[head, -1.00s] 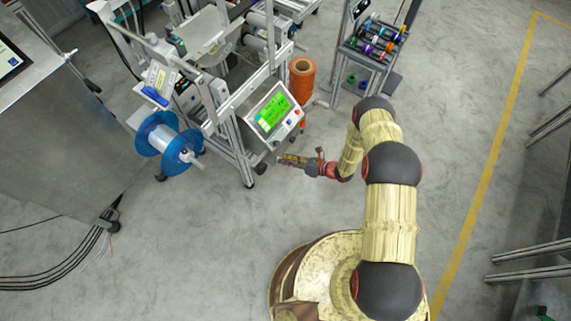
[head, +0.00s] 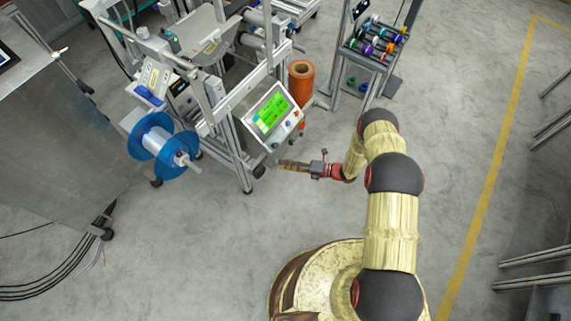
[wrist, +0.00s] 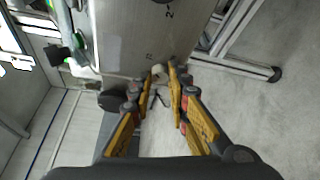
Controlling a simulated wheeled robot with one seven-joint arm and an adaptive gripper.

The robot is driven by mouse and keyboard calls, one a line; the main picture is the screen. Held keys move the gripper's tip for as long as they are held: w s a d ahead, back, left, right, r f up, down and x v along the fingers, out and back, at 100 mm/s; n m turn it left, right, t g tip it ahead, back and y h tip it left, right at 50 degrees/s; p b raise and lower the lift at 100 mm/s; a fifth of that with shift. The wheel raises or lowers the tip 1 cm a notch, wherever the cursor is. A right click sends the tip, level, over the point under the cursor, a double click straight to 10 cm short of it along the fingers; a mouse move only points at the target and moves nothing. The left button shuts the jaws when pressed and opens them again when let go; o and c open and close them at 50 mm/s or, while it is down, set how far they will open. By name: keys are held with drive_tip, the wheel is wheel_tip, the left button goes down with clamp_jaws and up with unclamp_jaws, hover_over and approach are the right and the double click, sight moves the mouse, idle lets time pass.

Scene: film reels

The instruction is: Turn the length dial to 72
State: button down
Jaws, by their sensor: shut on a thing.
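My gripper (wrist: 161,78) has its yellow fingers closed in around a small pale round knob (wrist: 159,71) at the edge of a grey box face in the wrist view. This knob appears to be the length dial; its scale and setting cannot be read. The grey face (wrist: 125,40) bears a figure 2 and another small mark. In the head view my gripper (head: 281,164) is just below the control panel (head: 259,131) with its lit green screen (head: 271,114). The dial cannot be made out there.
A blue spool (head: 141,139) is on the machine's left side, and an orange reel (head: 301,82) stands behind the panel. A rack of small colored spools (head: 376,38) is at the back. A machine leg and foot (wrist: 274,74) lie right of the fingers.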

drive_tip(key=shift+w, duration=0.1)
idle(0.4)
drive_tip(key=c, duration=1.7)
unclamp_jaws()
drive_tip(key=shift+d, duration=0.1)
drive_tip(key=v, duration=1.2)
drive_tip(key=shift+f, duration=0.1)
